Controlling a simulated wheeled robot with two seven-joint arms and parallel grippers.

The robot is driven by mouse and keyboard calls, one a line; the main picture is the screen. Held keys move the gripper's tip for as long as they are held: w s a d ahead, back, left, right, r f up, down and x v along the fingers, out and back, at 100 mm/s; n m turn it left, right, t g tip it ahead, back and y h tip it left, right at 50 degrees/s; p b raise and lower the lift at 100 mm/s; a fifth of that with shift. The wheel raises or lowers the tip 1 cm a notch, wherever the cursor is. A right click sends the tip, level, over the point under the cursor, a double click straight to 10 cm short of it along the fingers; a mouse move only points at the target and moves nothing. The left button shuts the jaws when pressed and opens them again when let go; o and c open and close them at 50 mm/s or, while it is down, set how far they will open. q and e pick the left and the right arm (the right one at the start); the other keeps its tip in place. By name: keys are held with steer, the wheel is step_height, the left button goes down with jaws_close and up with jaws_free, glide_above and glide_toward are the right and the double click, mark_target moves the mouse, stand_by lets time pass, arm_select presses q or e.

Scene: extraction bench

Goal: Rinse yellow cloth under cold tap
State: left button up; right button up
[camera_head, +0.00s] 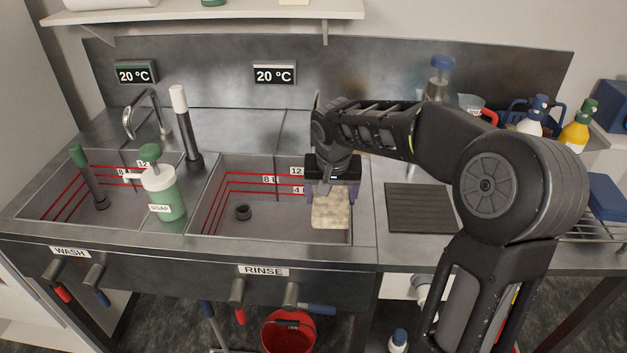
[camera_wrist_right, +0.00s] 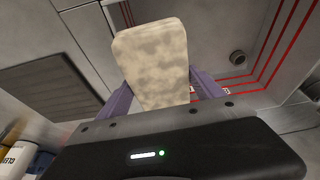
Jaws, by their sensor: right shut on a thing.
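My right gripper (camera_head: 331,190) is shut on the cloth (camera_head: 331,212), a pale yellow-beige piece with brownish blotches. It hangs over the right side of the sink basin labelled RINSE (camera_head: 215,215). In the right wrist view the cloth (camera_wrist_right: 155,60) sits between the purple fingers. Below the basin, a red-handled lever (camera_head: 239,313) points down and a blue-handled lever (camera_head: 318,309) lies sideways to the right. I see no water stream; any spout by the cloth is hidden by my arm. The basin drain (camera_head: 243,212) shows bare. My left gripper is out of view.
The WASH basin (camera_head: 60,213) is at the left, with a curved tap (camera_head: 143,112) behind it. A green soap bottle (camera_head: 163,190) stands between the basins. A dark ribbed mat (camera_head: 418,208) lies right of the sink. A red bucket (camera_head: 288,330) stands below.

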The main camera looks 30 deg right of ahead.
stand_by(0.5)
steer(key=shift+s+a+r+p, duration=0.1)
steer(key=shift+s+r+p, duration=0.15)
steer(key=shift+s+r, duration=0.9)
steer(key=shift+s+a+r+p, duration=0.1)
steer(key=shift+s+r+p, duration=0.15)
steer(key=shift+s+r, duration=0.85)
steer(key=shift+s+f, duration=0.25)
